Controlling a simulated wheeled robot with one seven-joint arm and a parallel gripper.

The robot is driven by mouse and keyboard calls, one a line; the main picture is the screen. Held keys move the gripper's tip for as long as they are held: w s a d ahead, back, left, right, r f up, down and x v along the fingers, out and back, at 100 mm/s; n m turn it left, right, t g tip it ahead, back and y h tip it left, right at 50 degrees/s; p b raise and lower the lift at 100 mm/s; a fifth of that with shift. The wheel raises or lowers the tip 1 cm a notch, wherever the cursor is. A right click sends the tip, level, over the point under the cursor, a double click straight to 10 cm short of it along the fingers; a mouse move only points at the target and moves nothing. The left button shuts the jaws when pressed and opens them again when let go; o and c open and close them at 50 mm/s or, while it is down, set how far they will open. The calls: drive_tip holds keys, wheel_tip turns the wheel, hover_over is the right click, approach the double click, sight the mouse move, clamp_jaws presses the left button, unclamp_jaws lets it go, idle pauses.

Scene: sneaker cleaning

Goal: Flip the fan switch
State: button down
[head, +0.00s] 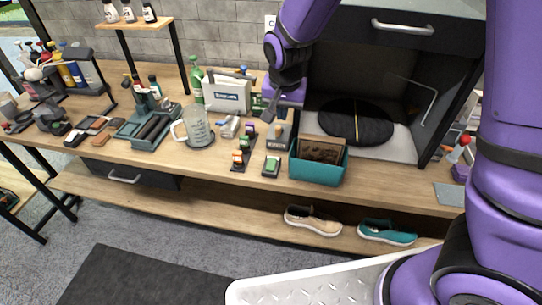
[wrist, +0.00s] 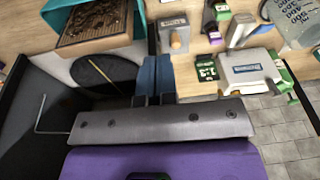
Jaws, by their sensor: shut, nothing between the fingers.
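A small grey box with a label and a wooden-coloured knob (wrist: 175,39) stands on the bench at the top middle of the wrist view. It looks like the fan switch, though its label is too small to read. In the head view the grey box (head: 278,142) sits on the bench just left of the dark booth. My gripper (head: 269,116) hangs over the bench, just behind and above this box. In the wrist view my gripper (wrist: 155,62) has its two blue fingers together and empty, pointing toward the box and apart from it.
A teal bin (head: 318,175) with a brown insert stands right of the box. The dark booth with a black round turntable (head: 352,122) lies behind it. A white box (head: 226,96), a clear pitcher (head: 196,128) and several small bottles crowd the left.

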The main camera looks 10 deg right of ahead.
approach(271, 160)
drive_tip(key=shift+h, duration=0.3)
drive_tip(key=x, duration=0.7)
drive_tip(key=shift+a+f, duration=0.2)
drive_tip(key=shift+f, duration=0.15)
